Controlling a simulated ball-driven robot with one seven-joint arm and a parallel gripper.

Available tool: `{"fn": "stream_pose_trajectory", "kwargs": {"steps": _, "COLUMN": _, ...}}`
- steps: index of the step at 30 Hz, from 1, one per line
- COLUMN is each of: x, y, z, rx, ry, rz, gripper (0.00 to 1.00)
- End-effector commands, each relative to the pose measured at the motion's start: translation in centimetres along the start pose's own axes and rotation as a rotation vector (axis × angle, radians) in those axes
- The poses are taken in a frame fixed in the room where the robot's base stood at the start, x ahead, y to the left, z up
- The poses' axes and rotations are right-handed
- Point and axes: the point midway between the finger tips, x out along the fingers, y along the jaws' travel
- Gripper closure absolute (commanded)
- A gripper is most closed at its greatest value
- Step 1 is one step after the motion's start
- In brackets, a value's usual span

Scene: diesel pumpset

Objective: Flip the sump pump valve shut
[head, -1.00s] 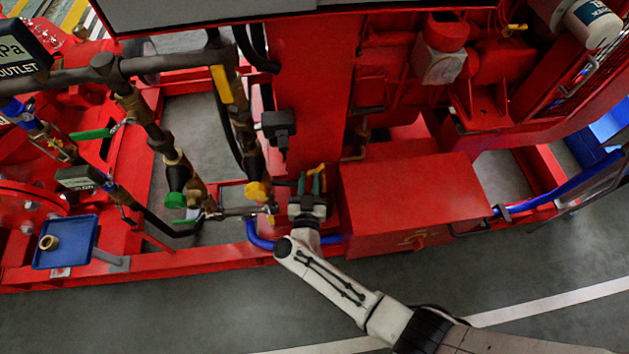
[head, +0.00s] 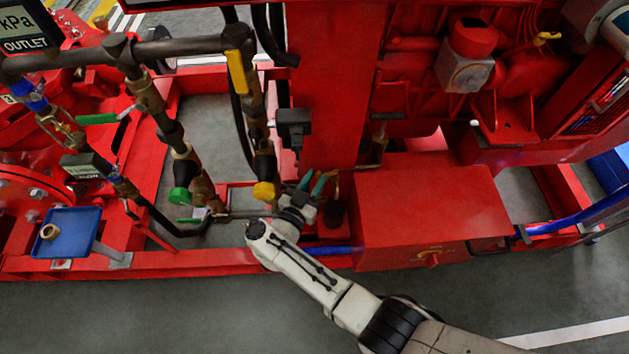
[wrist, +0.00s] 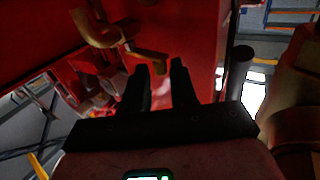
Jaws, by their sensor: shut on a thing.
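The yellow valve handle (head: 329,181) shows in the head view at the fingertips, low in the gap between the red column and the red box. In the wrist view the brass-yellow handle (wrist: 146,61) curves down to my fingertips. My gripper (head: 312,182) reaches over the red base rail from the front and points up and right. In the wrist view its two dark fingers (wrist: 160,68) stand a little apart, shut on the handle. The valve body is mostly hidden, and the exact contact is dark and hard to see.
A red box (head: 430,215) stands close on the right. A pipe with a yellow handle (head: 264,191) is close on the left. A blue hose (head: 330,250) runs along the rail. The grey floor (head: 150,315) in front is open.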

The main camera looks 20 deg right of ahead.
Motion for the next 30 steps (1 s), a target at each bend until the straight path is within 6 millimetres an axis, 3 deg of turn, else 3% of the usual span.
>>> {"fn": "stream_pose_trajectory", "kwargs": {"steps": 4, "x": 0.1, "y": -0.1, "z": -0.1, "rx": 0.002, "ry": 0.001, "rz": -0.001, "gripper": 1.00}}
{"fn": "stream_pose_trajectory", "kwargs": {"steps": 5, "x": 0.1, "y": -0.1, "z": -0.1, "rx": 0.002, "ry": 0.001, "rz": -0.001, "gripper": 0.70}}
{"fn": "stream_pose_trajectory", "kwargs": {"steps": 9, "x": 0.1, "y": 0.0, "z": -0.1, "rx": 0.002, "ry": 0.001, "rz": -0.001, "gripper": 0.58}}
{"fn": "stream_pose_trajectory", "kwargs": {"steps": 20, "x": -1.0, "y": -0.1, "z": -0.1, "rx": 0.000, "ry": 0.001, "rz": -0.003, "gripper": 0.58}}
{"fn": "stream_pose_trajectory", "kwargs": {"steps": 30, "x": -7.2, "y": -0.1, "z": -0.1, "rx": 0.002, "ry": 0.001, "rz": -0.005, "gripper": 0.58}}
